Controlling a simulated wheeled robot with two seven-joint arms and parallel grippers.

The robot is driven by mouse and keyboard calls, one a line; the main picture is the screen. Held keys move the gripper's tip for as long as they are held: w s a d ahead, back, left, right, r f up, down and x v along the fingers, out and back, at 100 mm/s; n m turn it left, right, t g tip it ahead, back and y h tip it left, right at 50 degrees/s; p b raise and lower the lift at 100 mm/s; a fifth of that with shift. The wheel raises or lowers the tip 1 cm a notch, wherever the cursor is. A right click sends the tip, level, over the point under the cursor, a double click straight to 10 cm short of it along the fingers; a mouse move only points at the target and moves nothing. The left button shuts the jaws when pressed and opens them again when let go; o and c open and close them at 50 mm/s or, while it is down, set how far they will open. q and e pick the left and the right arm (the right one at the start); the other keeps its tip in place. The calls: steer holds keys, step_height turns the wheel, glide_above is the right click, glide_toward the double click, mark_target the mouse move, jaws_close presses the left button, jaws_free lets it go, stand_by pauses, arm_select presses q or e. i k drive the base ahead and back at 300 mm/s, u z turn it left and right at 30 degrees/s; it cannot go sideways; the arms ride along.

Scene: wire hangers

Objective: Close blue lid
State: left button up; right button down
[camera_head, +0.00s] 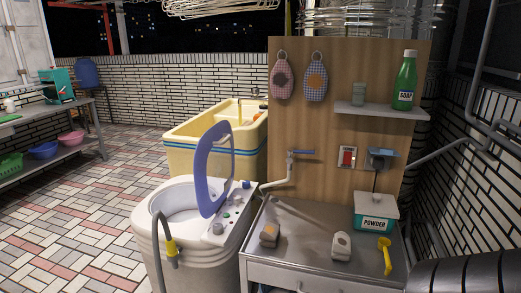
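The blue lid (213,171) stands open, nearly upright, on the right side of the white washing machine (160,240). It is a rounded blue frame with a see-through middle. The round tub opening (178,203) on the machine's top is uncovered. A control panel with small knobs (222,222) lies beside the lid's lower edge. Neither of my grippers shows in the head view, and nothing is seen touching the lid.
A grey hose with a yellow collar (170,248) arches over the machine's front. At right, a metal counter (305,235) holds a powder box (376,211), a yellow scoop (385,254) and small items. A yellow bathtub (196,152) stands behind. Tiled floor (75,215) at left is clear.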

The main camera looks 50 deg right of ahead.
mark_target(207, 207)
steer(key=z, duration=0.95)
steer(key=i, duration=0.5)
